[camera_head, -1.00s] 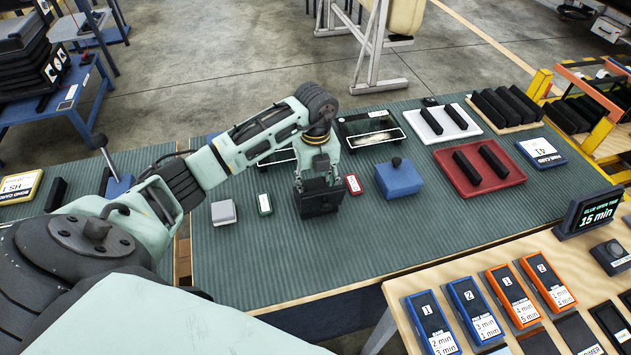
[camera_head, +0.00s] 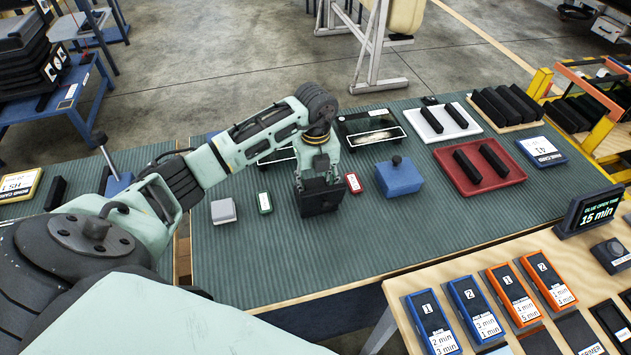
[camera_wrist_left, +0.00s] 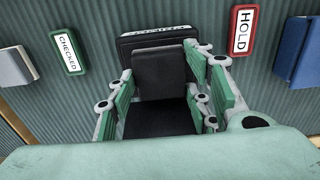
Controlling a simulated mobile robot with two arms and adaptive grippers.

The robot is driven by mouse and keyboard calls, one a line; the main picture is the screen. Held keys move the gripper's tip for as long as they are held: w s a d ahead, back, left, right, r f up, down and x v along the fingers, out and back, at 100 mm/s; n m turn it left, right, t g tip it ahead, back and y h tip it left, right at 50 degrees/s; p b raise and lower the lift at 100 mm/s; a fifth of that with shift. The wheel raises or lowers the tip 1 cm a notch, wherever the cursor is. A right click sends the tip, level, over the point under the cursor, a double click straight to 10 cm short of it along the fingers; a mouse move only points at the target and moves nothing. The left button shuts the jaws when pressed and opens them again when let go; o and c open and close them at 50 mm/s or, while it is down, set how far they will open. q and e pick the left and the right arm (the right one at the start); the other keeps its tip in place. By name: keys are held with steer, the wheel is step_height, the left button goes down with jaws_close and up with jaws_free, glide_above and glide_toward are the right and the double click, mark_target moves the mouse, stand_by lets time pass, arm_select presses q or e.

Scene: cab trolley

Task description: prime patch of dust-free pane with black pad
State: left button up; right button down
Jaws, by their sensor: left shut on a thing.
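My left gripper (camera_head: 320,180) is shut on a small black pad (camera_wrist_left: 160,75), seen between its fingers in the left wrist view. The pad is at a black box (camera_head: 322,203) on the green ribbed mat; whether it touches or sits inside cannot be told. The box's far edge carries a small white label (camera_wrist_left: 165,28), too skewed to read surely. Behind the arm are two dark glass panes: one (camera_head: 372,130) shows a pale streaky patch near its front edge, the other (camera_head: 277,157) is mostly hidden by my arm, so its surface cannot be judged. My right gripper is not in view.
A green CHECKED tag (camera_head: 264,203) and grey block (camera_head: 223,211) lie left of the box. A red HOLD tag (camera_head: 354,183) and blue lidded box (camera_head: 400,178) are right. Beyond are a red tray (camera_head: 507,174) and white tray (camera_head: 427,129) with black bars. The front mat is clear.

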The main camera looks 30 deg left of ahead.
mark_target(316, 185)
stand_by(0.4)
arm_select(q)
steer(key=shift+r+p, duration=1.25)
steer(key=shift+r, duration=0.25)
steer(key=shift+r+p, duration=1.4)
steer(key=shift+r, duration=0.6)
